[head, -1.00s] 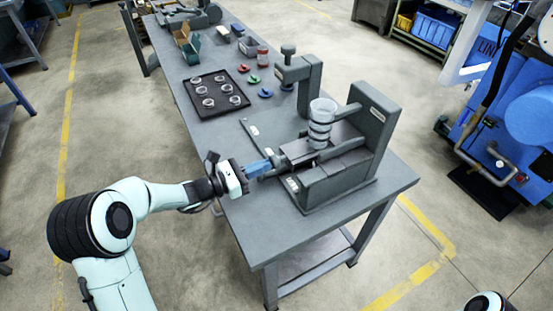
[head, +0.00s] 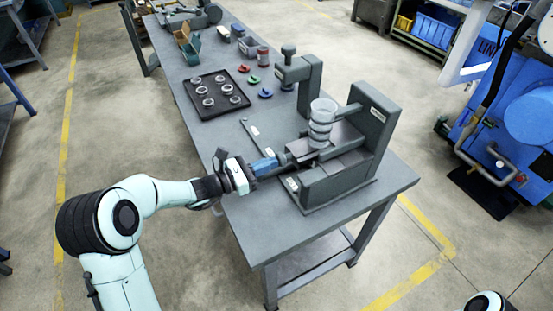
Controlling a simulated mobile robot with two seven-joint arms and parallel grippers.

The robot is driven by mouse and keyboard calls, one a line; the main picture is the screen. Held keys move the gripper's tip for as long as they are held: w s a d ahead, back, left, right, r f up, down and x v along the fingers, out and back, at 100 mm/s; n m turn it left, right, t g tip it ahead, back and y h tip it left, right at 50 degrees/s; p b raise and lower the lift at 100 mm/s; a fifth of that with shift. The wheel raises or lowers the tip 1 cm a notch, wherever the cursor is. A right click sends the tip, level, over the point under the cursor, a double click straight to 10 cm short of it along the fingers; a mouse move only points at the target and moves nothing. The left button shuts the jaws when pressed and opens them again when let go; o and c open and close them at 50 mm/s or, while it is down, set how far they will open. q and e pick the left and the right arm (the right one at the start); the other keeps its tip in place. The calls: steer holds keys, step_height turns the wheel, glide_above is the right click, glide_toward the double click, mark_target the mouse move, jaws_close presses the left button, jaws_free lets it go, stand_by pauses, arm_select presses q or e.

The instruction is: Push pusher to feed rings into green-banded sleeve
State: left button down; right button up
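The ring grinder (head: 345,175) stands at the near end of the table, with a clear cylinder (head: 321,125) holding stacked rings upright on its feed. The pusher (head: 284,158) is the dark knobbed part at the left end of the feed channel. My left gripper (head: 276,162) has its blue fingers together, with no gap visible. Its tips are at the pusher's outer end and seem to touch it. I cannot make out a green-banded sleeve or any ring inside the channel. My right gripper is out of view; only a bit of my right arm shows at the bottom right.
A black tray (head: 232,104) with several clear rings lies farther back on the grey table (head: 240,205). Red, green and blue small parts (head: 253,79) lie beside it. A dark post press (head: 302,85) stands behind the grinder. The table's left edge runs under my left arm.

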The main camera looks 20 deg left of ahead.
mark_target(283, 158)
arm_select(q)
steer(key=shift+x, duration=2.4)
steer(key=shift+s+r, duration=0.1)
steer(key=b+v, duration=0.1)
steer(key=v, duration=0.5)
steer(key=shift+s+a, duration=0.2)
steer(key=shift+v, duration=2.5)
